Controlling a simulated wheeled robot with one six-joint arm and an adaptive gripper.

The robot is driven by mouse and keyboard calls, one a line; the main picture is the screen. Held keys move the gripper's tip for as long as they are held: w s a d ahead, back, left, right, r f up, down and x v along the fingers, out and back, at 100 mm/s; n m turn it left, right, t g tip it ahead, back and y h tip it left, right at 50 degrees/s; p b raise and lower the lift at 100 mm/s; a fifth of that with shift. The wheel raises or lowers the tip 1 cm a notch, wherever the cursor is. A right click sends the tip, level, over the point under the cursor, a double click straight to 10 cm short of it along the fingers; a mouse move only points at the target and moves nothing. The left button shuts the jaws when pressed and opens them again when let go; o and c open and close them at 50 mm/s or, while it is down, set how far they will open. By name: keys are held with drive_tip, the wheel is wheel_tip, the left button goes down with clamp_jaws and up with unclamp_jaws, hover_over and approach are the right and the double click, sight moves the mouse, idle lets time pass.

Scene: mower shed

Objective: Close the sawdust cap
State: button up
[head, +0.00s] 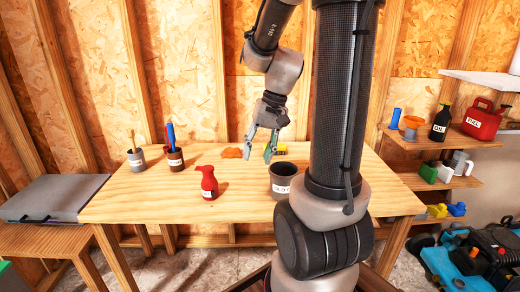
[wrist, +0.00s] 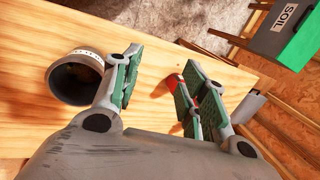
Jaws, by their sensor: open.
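No label reading sawdust shows in either view, so I cannot tell which thing is the sawdust cap. A grey flat-lidded box (head: 50,196) stands at the far left; its lid looks down. My gripper (head: 261,150) hangs above the workbench (head: 130,208), fingers apart and empty, behind and left of a dark pot (head: 283,178) with a partly hidden label. In the wrist view the gripper (wrist: 155,85) is open, the pot (wrist: 62,92) is beyond the left finger, and a red bottle (wrist: 173,82) is partly hidden by the right finger.
The red bottle (head: 208,183) stands mid-bench. Two cups with tools (head: 137,160) (head: 175,160) stand at the left. Shelves at right hold an oil bottle (head: 441,123) and a fuel can (head: 483,120). A blue mower (head: 465,265) is lower right.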

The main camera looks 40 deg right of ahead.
drive_tip(key=shift+s+d+r+m, duration=0.15)
drive_tip(key=shift+s+d+m, duration=0.2)
drive_tip(key=shift+d, duration=0.4)
drive_tip(key=shift+s+d+r+m, duration=0.15)
drive_tip(key=shift+s+d, duration=0.3)
drive_tip(key=shift+d, duration=0.25)
